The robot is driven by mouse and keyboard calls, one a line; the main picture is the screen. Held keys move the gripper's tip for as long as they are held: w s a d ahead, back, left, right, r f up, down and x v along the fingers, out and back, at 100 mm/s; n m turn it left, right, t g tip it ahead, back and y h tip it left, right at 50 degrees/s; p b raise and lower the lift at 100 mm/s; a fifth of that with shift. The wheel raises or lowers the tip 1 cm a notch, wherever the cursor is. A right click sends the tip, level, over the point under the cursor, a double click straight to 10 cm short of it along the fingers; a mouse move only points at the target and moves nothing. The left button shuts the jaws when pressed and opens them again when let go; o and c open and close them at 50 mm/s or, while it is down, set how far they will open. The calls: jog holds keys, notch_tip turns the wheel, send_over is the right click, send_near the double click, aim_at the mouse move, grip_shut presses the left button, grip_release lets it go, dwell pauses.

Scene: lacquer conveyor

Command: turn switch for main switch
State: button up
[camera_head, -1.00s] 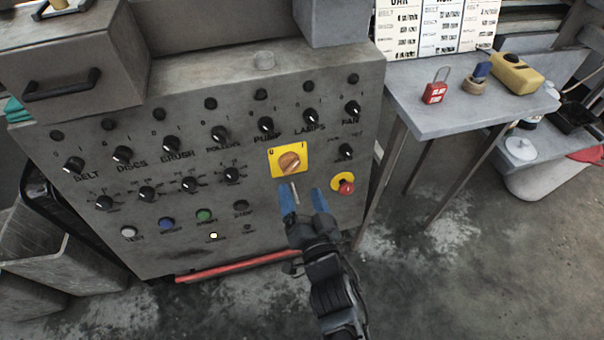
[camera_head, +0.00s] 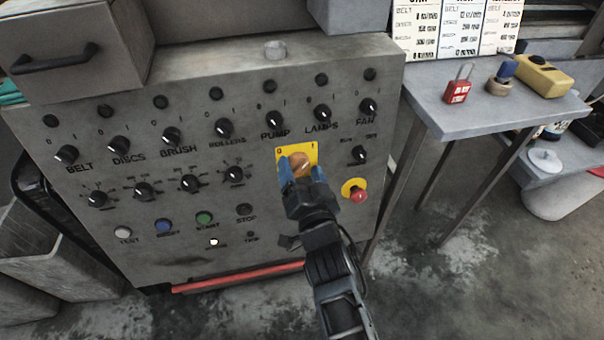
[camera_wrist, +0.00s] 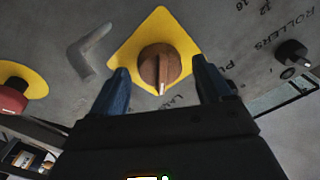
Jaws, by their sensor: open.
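The main switch is an orange-brown rotary knob (camera_head: 300,163) on a yellow square plate (camera_head: 283,152), on the grey control panel (camera_head: 100,235). In the wrist view the knob (camera_wrist: 160,68) shows between my fingertips, with a pale line along its ridge. The yellow plate (camera_wrist: 160,24) is behind it. My gripper (camera_head: 301,170) is open, with one blue finger on each side of the knob. The wrist view shows my gripper (camera_wrist: 161,82) with gaps between both fingers and the knob. I cannot tell whether the fingertips touch the plate.
A red emergency button (camera_head: 358,195) on a yellow disc is close at the lower right. Several black knobs, such as the pump knob (camera_head: 275,118), sit above and left. A side table (camera_head: 470,113) on the right holds a red padlock (camera_head: 457,92).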

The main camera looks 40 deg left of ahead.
jog(key=c, duration=1)
jog(key=shift+c, duration=0.2)
jog(key=shift+r+n+p, duration=0.15)
jog(key=shift+n+p, duration=0.15)
jog(key=shift+p, duration=0.1)
jog(key=n+p, duration=0.2)
jog(key=n, duration=0.1)
jog(key=shift+w+r+g+y+p, duration=0.1)
jog(key=shift+g+y+p, duration=0.2)
jog(key=shift+g, duration=0.1)
jog(key=n+g+p, duration=0.1)
jog(key=n+p, duration=0.2)
jog(key=n, duration=0.3)
jog(key=shift+d, duration=0.1)
jog(key=n+g+p, duration=0.1)
jog(key=n+p, duration=0.2)
jog(key=n, duration=0.3)
jog(key=shift+r, duration=0.1)
jog(key=shift+n+g+p, duration=0.5)
jog(key=shift+n+p, duration=0.3)
jog(key=shift+n, duration=1.2)
